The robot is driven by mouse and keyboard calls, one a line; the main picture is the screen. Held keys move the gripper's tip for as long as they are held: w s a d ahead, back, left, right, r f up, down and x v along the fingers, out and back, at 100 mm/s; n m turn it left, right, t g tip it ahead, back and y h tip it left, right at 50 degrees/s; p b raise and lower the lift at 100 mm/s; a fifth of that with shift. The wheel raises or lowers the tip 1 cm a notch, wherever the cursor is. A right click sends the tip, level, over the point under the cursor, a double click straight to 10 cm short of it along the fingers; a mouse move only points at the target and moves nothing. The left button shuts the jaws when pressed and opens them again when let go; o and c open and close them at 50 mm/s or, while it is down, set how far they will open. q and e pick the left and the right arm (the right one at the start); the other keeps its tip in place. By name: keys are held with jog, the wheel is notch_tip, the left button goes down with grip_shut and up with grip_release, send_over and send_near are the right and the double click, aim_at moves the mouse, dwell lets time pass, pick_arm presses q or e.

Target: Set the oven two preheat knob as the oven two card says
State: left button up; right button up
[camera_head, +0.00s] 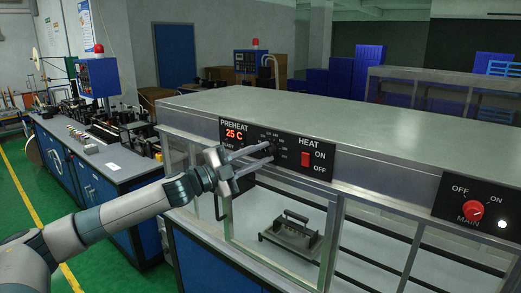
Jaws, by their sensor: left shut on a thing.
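The preheat panel (235,134) is on the oven front, with a red display reading 25 C. The preheat knob (271,149) is small and dark, with a ring of marks around it, and is mostly hidden by my fingers. My left gripper (268,151) reaches in from the left, its two fingers shut on the knob. The knob's pointer cannot be made out. No oven two card can be picked out in this view. My right gripper is out of view.
A red heat switch (305,159) with ON and OFF labels is right of the knob. A red main knob (473,210) is at the far right, beside a lit white lamp (502,224). Behind the front glass sits a dark metal fixture (292,234).

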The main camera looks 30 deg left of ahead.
pick_arm(q)
jog(key=shift+r+m+g+p, duration=0.2)
jog(key=shift+m+g+p, duration=0.3)
jog(key=shift+m+p, duration=0.5)
jog(key=o, duration=1)
jog(key=shift+o, duration=0.3)
jog(key=shift+f, duration=0.1)
